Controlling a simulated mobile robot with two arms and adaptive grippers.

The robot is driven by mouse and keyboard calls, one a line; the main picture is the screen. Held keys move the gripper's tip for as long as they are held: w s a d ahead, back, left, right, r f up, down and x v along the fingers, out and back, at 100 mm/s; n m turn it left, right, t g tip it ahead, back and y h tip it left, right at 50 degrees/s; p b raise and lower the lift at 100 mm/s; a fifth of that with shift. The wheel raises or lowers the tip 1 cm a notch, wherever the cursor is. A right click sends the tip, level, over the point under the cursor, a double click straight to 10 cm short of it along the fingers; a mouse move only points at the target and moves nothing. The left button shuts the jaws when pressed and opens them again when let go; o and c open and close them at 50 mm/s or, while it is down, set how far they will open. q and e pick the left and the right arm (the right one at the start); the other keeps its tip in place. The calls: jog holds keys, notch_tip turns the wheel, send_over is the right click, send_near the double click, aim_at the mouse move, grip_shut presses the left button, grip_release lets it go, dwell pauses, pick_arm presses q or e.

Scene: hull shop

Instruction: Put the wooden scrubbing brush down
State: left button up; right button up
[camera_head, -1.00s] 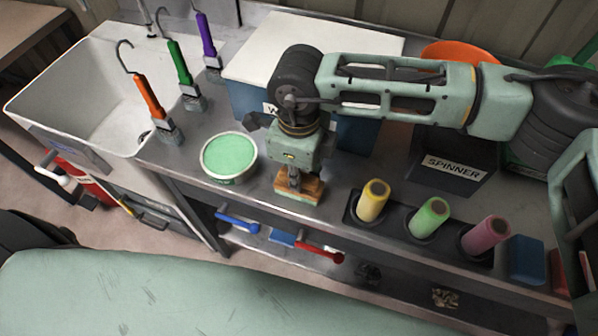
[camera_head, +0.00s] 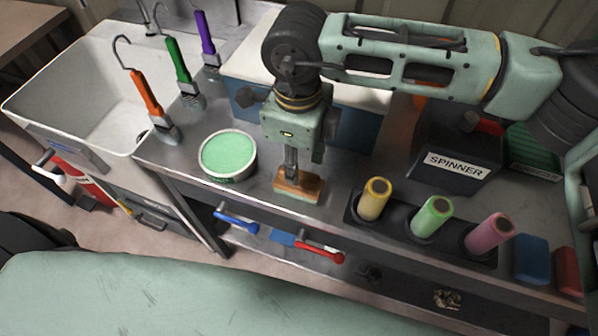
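The wooden scrubbing brush (camera_head: 299,186) lies flat on the grey metal counter (camera_head: 250,203), near its front edge and right of the green-filled tub. My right gripper (camera_head: 291,168) points down just above and behind the brush. Its fingers are seen nearly edge-on, so the gap between them is hard to see, but it has risen while the brush stayed down. My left gripper is not in view.
The round tub (camera_head: 228,154) stands left of the brush. Yellow (camera_head: 374,199), green and pink rolls stand in a holder to the right. The black SPINNER box (camera_head: 455,150) is behind them. Hooked orange, green and purple tools stand by the white sink (camera_head: 70,85).

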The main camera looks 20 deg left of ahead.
jog(key=shift+r, duration=1.45)
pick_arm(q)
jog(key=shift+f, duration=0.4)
